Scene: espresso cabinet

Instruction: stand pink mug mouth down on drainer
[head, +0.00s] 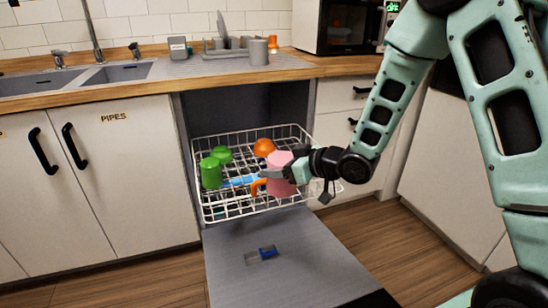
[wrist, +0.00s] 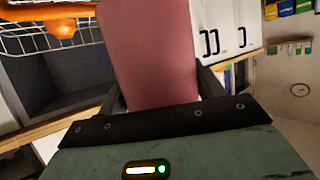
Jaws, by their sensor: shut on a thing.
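My gripper (head: 290,172) is shut on the pink mug (head: 279,162) at the dishwasher's pulled-out rack. The mug's orange handle (head: 257,188) points left; where its mouth faces is unclear. In the wrist view the pink mug (wrist: 150,50) fills the space between my fingers (wrist: 158,88), and orange shows at the upper left. Whether the mug touches the rack cannot be told. The drainer (head: 190,68) is the grey ribbed surface on the counter, right of the sink.
The white wire rack (head: 205,215) holds green cups (head: 210,172), an orange item (head: 264,147) and something blue. The dishwasher door (head: 270,262) lies open below. A dish holder (head: 228,52), grey mug (head: 258,52) and grey box (head: 178,47) stand by the drainer. A microwave (head: 335,27) stands right.

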